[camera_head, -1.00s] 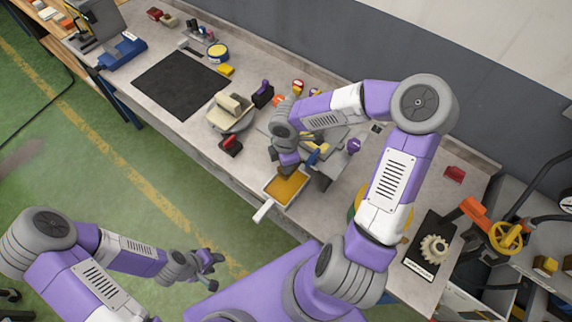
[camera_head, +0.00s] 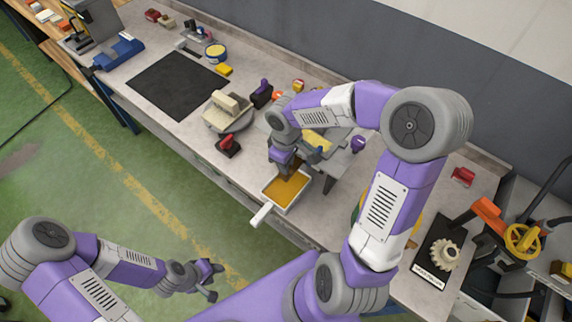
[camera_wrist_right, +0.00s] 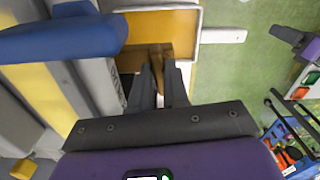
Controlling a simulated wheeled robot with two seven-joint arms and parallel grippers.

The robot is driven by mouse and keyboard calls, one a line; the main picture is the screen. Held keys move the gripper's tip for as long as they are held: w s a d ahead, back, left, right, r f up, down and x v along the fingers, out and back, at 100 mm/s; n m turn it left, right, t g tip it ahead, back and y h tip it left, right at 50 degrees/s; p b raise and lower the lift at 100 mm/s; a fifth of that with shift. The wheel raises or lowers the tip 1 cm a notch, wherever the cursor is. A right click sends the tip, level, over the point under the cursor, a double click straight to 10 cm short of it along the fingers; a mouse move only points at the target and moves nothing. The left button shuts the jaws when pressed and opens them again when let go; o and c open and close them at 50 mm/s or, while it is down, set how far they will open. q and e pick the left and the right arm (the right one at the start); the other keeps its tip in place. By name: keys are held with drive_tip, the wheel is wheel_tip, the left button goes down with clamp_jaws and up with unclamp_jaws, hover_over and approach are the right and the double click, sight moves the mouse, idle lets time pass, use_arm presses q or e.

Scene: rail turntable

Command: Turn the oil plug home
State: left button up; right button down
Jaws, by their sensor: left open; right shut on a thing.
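A shallow white tray with orange-yellow oil (camera_head: 288,188) and a white handle (camera_head: 262,214) is at the bench's front edge. It also shows at the top of the right wrist view (camera_wrist_right: 197,20). My right gripper (camera_head: 283,172) points down over the tray's back edge. In the right wrist view, its fingers (camera_wrist_right: 160,72) are shut on a small brown, brass-like piece (camera_wrist_right: 157,58), apparently the oil plug. The plug's seat is hidden, so I cannot tell how deep it sits. My left gripper (camera_head: 212,280) is open and empty over the floor, away from the bench.
A grey housing with a yellow strip (camera_wrist_right: 52,95) and a blue lever (camera_wrist_right: 65,40) stands close beside my right gripper. A red-handled block (camera_head: 228,146) and a beige-topped device (camera_head: 228,110) stand left of it. A black mat (camera_head: 175,83) lies bare farther left.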

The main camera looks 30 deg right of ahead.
drive_tip(key=shift+w+r+m, duration=0.1)
drive_tip(key=shift+m, duration=0.4)
drive_tip(key=c, duration=1.1)
unclamp_jaws()
wheel_tip(320, 180, up, 8)
drive_tip(key=shift+f+p, duration=0.25)
drive_tip(key=shift+p, duration=0.1)
